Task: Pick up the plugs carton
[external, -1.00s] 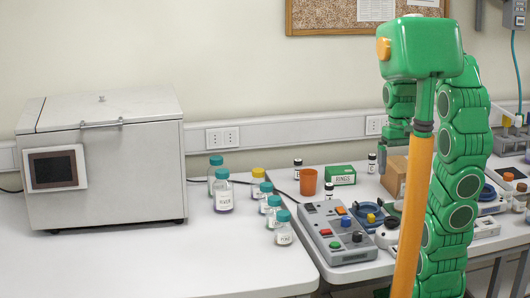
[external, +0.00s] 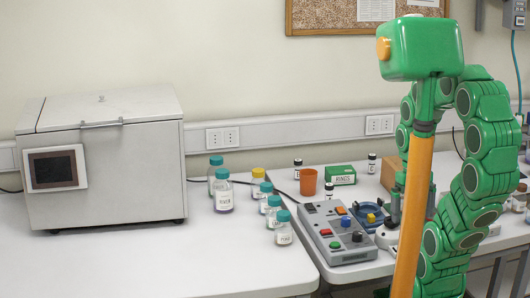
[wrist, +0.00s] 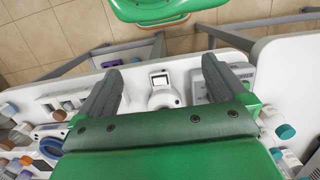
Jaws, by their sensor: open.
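No carton marked as plugs can be made out in either view. A green and white carton (external: 340,175), whose label seems to read "RINGS", stands at the back of the right bench in the external view. A plain brown box (external: 389,173) stands to its right, partly hidden by my arm. My gripper (wrist: 161,68) is open and empty in the wrist view, its two dark fingers spread above the bench. A white device with a small screen (wrist: 163,92) shows between the fingers. In the external view my gripper is largely hidden behind my own body.
A grey control box (external: 345,236), an orange cup (external: 308,182) and small dark bottles (external: 372,163) crowd the right bench. Several capped bottles (external: 223,195) stand on the left bench beside a large grey machine (external: 105,165). The left bench's front is clear.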

